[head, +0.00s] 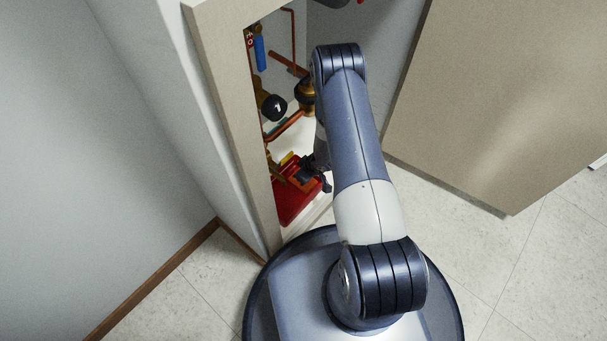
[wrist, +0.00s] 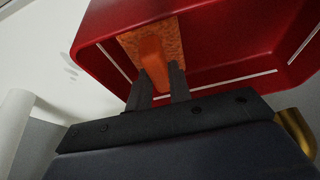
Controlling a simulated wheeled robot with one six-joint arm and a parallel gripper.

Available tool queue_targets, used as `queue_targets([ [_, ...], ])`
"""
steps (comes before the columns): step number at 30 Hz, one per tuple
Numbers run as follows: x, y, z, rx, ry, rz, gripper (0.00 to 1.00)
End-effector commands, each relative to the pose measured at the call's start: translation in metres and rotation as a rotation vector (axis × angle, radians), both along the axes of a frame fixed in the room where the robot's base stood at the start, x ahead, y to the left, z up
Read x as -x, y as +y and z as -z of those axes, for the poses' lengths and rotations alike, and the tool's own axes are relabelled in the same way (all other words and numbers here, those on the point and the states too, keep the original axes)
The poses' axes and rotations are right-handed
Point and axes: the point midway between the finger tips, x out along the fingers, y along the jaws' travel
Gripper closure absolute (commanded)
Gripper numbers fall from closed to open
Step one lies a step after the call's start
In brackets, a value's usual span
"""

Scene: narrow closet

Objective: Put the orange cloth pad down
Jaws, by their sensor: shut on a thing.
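The orange cloth pad (wrist: 172,32) shows in the wrist view as a flat speckled piece with a raised orange block (wrist: 152,52). My gripper (wrist: 160,80) is shut on that raised block, one dark finger on each side. The pad lies over the inside of a red tray (wrist: 225,35); I cannot tell if it touches the tray floor. In the head view my gripper (head: 318,182) reaches into the closet at the red tray (head: 290,205). The pad is hard to make out there, partly hidden by the gripper.
The closet opening has a pale frame post (head: 225,90) on the left and a beige door (head: 480,100) open on the right. Inside, a black round knob (head: 274,107), a blue part (head: 260,50) and copper pipes (head: 288,62) crowd the space. White floor surrounds the tray.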

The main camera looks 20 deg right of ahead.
Motion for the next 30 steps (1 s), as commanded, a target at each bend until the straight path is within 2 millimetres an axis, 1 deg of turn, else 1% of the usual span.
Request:
queue_targets([
  [1,0.000,0.000,0.003,0.000,0.000,0.000,1.00],
  [2,0.000,0.000,0.002,0.000,0.000,0.000,0.78],
  [9,0.000,0.000,0.001,0.000,0.000,0.000,0.59],
  [17,0.000,0.000,0.000,0.000,0.000,0.000,0.59],
  [20,0.001,-0.001,-0.008,0.000,0.000,0.001,0.59],
  [23,0.006,-0.005,-0.025,0.000,-0.001,0.002,0.59],
  [30,0.023,-0.017,-0.075,0.001,-0.001,0.002,0.59],
])
